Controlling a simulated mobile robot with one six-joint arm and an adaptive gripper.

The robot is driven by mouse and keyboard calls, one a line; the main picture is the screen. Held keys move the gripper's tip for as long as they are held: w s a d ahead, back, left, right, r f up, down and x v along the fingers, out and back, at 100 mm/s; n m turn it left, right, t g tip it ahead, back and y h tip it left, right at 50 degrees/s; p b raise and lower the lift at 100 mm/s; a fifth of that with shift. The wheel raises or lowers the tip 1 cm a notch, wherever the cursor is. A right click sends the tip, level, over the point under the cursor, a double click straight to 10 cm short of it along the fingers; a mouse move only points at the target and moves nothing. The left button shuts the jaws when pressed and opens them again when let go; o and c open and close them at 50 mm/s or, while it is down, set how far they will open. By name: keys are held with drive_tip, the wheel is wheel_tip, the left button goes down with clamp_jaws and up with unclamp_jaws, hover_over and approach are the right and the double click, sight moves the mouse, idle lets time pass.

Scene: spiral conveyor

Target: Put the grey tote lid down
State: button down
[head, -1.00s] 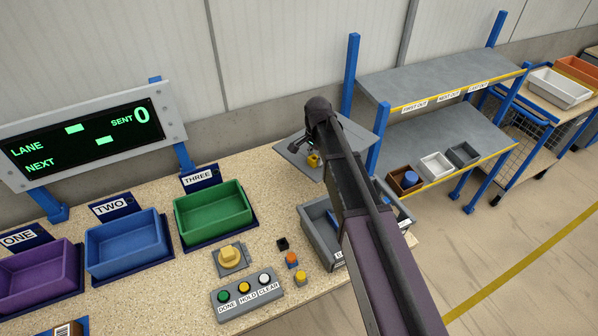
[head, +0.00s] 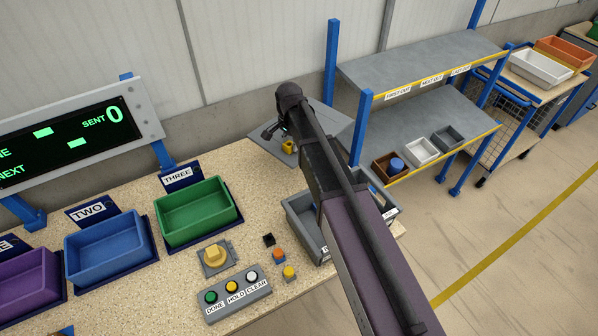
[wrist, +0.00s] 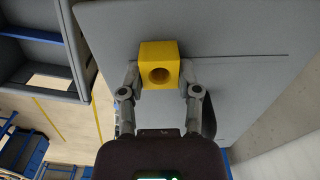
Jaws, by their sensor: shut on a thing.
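The grey tote lid (head: 331,136) is a flat grey panel at the back right of the speckled bench, near the wall. It fills much of the wrist view (wrist: 225,45). Its yellow block handle (wrist: 158,50), with a round hole, sits between the two fingers of my gripper (wrist: 160,76), which is shut on it. The handle also shows in the head view (head: 288,147), below my dark wrist. I cannot tell whether the lid touches the bench or hangs just above it. The open grey tote (head: 299,222) stands nearer, partly hidden by my arm.
Purple (head: 25,281), blue (head: 105,250) and green (head: 195,212) bins stand along the bench. A button panel (head: 236,292), a yellow knob (head: 214,255) and small blocks lie in front. A blue-framed shelf (head: 415,70) stands right of the bench, with small bins on it.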

drive_tip(key=s+a+f+m+b, duration=0.2)
drive_tip(key=a+f+m+b, duration=0.1)
drive_tip(key=f+b, duration=0.3)
drive_tip(key=shift+s+a+f, duration=0.3)
drive_tip(key=shift+a+f, duration=0.05)
drive_tip(key=shift+a, duration=0.3)
drive_tip(key=shift+b, duration=0.3)
wheel_tip(320, 180, down, 6)
drive_tip(key=b, duration=0.6)
drive_tip(key=shift+f, duration=0.25)
wheel_tip(320, 180, down, 4)
drive_tip(key=b, duration=0.4)
drive_tip(key=shift+r, duration=0.25)
